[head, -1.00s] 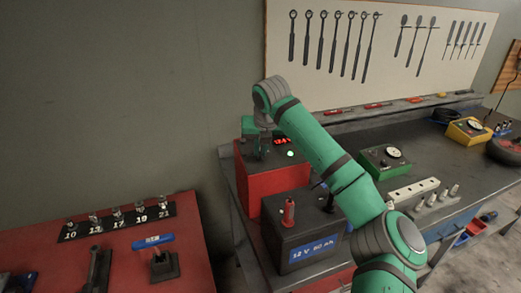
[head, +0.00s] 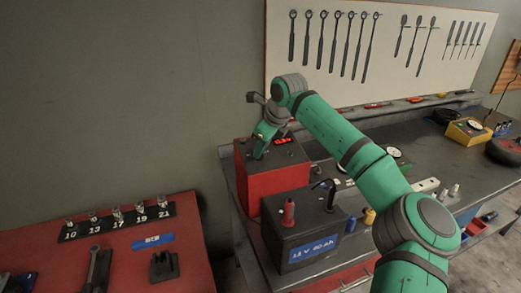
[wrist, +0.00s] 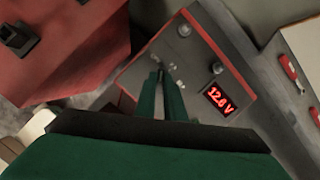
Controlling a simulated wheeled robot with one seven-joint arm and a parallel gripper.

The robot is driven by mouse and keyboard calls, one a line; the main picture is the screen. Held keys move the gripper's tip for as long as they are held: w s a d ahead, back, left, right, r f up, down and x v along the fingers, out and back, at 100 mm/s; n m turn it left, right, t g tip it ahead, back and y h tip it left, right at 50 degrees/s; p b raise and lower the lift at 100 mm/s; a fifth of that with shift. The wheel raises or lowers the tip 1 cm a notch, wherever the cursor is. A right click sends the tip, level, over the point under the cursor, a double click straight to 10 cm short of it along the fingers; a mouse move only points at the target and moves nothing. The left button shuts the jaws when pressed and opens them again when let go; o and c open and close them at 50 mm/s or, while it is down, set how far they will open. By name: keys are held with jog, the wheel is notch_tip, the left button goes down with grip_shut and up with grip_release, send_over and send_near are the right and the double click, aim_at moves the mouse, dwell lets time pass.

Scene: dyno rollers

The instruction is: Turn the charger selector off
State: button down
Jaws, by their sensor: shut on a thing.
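The charger is a red box (head: 243,186) with a dark top panel, on the workbench behind the battery. In the wrist view its panel (wrist: 196,62) carries a lit red display (wrist: 219,100) reading about 12.0 V, and two round posts. My gripper (head: 257,152) reaches down to the panel's left part, tilted. In the wrist view my gripper's green fingers (wrist: 160,82) are close together on a small part at the panel, which I take to be the selector. The fingers hide most of it, so its setting cannot be read.
A dark battery (head: 300,232) with a red-capped terminal (head: 289,212) and a black clamp stands in front of the charger. A red bench (head: 120,265) with sockets is at left. A yellow meter (head: 467,130) sits far right.

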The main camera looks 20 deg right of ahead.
jog(key=shift+r+n+y, duration=0.15)
jog(key=shift+n+y, duration=0.15)
jog(key=shift+n, duration=0.9)
jog(key=shift+w+a+g, duration=0.1)
jog(key=shift+g, duration=0.2)
jog(key=c, duration=1.9)
grip_release()
jog(key=shift+o, duration=0.3)
jog(key=v, duration=1)
jog(key=shift+s+r, duration=0.25)
jog(key=shift+s, duration=0.1)
jog(key=shift+d, duration=0.2)
